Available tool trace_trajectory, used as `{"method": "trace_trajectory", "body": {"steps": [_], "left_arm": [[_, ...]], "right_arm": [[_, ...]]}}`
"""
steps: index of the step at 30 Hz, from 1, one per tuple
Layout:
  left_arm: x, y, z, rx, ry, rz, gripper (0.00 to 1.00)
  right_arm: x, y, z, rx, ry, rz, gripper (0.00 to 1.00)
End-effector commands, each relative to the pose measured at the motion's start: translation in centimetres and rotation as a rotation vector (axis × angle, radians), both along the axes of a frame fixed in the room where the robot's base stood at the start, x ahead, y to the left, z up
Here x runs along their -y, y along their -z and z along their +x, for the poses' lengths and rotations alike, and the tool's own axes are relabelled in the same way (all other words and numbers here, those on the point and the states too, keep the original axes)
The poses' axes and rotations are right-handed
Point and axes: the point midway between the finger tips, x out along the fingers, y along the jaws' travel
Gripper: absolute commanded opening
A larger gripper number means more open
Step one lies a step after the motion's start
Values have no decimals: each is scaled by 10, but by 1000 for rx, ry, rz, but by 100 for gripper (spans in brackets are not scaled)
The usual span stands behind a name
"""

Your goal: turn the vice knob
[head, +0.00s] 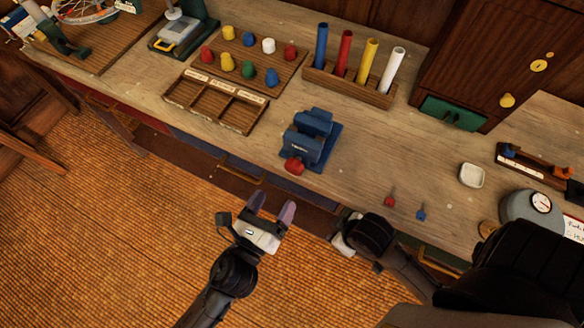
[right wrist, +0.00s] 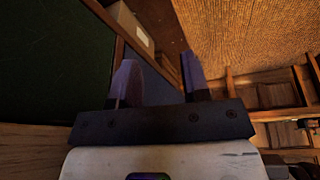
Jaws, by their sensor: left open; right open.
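The blue vice (head: 312,136) stands on the workbench near its front edge in the head view. Its red knob (head: 294,165) faces the front edge. My left gripper (head: 271,207) is open and empty, in front of the bench and below and left of the knob in the picture, apart from it. My right gripper (head: 342,232) is at the bench's front edge, right of and below the knob; its fingers are mostly hidden in the head view. In the right wrist view its two fingers (right wrist: 158,85) are apart with nothing between them. The vice is not seen there.
A wooden cabinet (head: 490,60) stands at the back right. The bench around the vice is mostly clear.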

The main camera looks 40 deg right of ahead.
Motion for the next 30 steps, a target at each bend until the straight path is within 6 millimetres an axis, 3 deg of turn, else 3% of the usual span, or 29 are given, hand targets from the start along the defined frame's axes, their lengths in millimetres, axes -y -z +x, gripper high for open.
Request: {"method": "trace_trajectory", "body": {"steps": [6, 15, 30], "left_arm": [[40, 0, 17, 0, 1, -3, 75], [76, 1, 33, -2, 0, -2, 75], [88, 0, 39, -3, -1, -1, 75]], "right_arm": [[0, 8, 0, 0, 0, 0, 43], [-1, 14, 0, 0, 2, 3, 43], [-2, 16, 0, -2, 4, 6, 43]]}}
